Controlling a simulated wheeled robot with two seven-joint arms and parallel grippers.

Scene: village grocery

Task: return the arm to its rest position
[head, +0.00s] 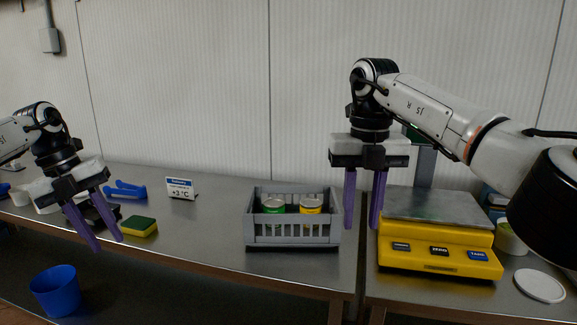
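My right gripper (363,223) hangs pointing down between the grey crate and the yellow scale. Its two purple fingers are a little apart with nothing seen between them. My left gripper (109,244) is at the left, tilted, with its purple fingers apart and empty in front of the counter's front edge. The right arm comes in from the right edge of the view. The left arm is partly cut off by the left edge.
A grey crate (293,241) holds a green-labelled can (273,207) and a yellow-labelled can (311,207). A yellow scale (440,255) stands right. A sponge (139,227), a sign (180,188) and a blue item (125,190) are left. A blue bucket (56,291) is below. A white lid (540,286) lies right.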

